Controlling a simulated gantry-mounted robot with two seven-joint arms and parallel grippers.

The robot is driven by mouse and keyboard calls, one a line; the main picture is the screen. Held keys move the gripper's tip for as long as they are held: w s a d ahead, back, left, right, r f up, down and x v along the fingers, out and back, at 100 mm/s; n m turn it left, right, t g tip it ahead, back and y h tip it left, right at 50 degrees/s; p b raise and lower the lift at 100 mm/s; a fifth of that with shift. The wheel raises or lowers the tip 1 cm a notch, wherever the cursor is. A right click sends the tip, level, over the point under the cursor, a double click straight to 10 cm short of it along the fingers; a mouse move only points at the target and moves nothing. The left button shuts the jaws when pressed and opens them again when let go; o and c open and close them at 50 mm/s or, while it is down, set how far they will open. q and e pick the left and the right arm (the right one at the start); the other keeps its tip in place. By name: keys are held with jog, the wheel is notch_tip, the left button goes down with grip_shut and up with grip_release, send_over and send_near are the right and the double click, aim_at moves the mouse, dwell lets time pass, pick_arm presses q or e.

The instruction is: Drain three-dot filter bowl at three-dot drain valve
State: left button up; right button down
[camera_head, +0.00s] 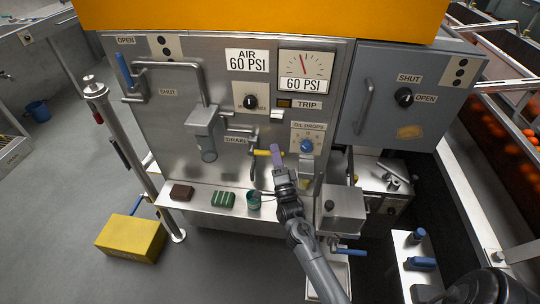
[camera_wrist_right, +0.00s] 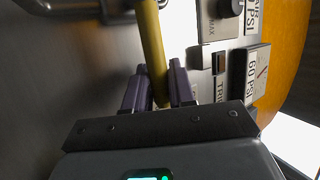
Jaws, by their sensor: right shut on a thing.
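A metal filter housing (camera_head: 203,121) is mounted on the steel panel, with a rounded grey bowl (camera_head: 208,149) hanging below it. Beside it, under the DRAIN label (camera_head: 237,140), a yellow valve handle (camera_head: 262,153) sticks out to the right. My right gripper (camera_head: 276,152) is at the handle's right end. In the right wrist view the yellow handle (camera_wrist_right: 152,45) runs between the purple fingers of my right gripper (camera_wrist_right: 160,88), which is shut on it. A dotted plate (camera_head: 166,47) is at the panel's upper left. My left gripper is out of view.
Below the panel, a shelf (camera_head: 210,190) holds a brown block (camera_head: 181,192), a green ridged block (camera_head: 223,200) and a green cup (camera_head: 253,200). A blue-knobbed oil drip unit (camera_head: 306,146) is right of my gripper. A blue lever (camera_head: 124,70) and pipes stand at left.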

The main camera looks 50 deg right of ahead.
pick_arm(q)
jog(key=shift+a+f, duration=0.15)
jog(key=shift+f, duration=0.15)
pick_arm(e)
jog(key=shift+f+m+h, duration=0.25)
jog(key=shift+m+h, duration=0.15)
jog(key=shift+m, duration=0.2)
jog(key=c, duration=1)
grip_release()
jog(key=shift+c, duration=0.2)
